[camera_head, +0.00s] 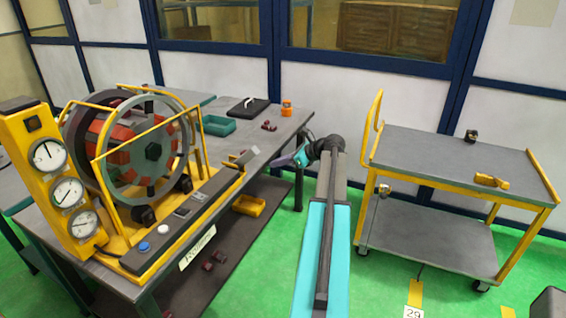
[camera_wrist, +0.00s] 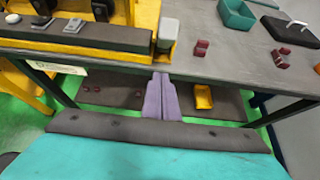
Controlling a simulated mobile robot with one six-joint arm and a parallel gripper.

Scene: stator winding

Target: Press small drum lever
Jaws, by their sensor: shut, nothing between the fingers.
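The drum machine (camera_head: 150,150) stands on the bench at the left, with a large round wheel in a yellow frame. A small grey lever-like piece (camera_head: 243,157) sits at the right end of its dark front panel (camera_head: 190,225). In the wrist view a yellow block with a grey face (camera_wrist: 168,28) stands at that end, beside the panel (camera_wrist: 75,36). I cannot tell for sure which part is the small drum lever. My gripper (camera_head: 300,158), with purple fingers, is right of the bench edge, apart from the lever piece. In the wrist view its fingers (camera_wrist: 162,80) are together and empty.
The bench top holds a green tray (camera_head: 218,125), a black clipboard-like item (camera_head: 249,107), an orange item (camera_head: 286,108) and dark red parts (camera_head: 269,126). A yellow bin (camera_head: 249,205) sits on the lower shelf. A yellow-framed cart (camera_head: 455,165) stands right.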

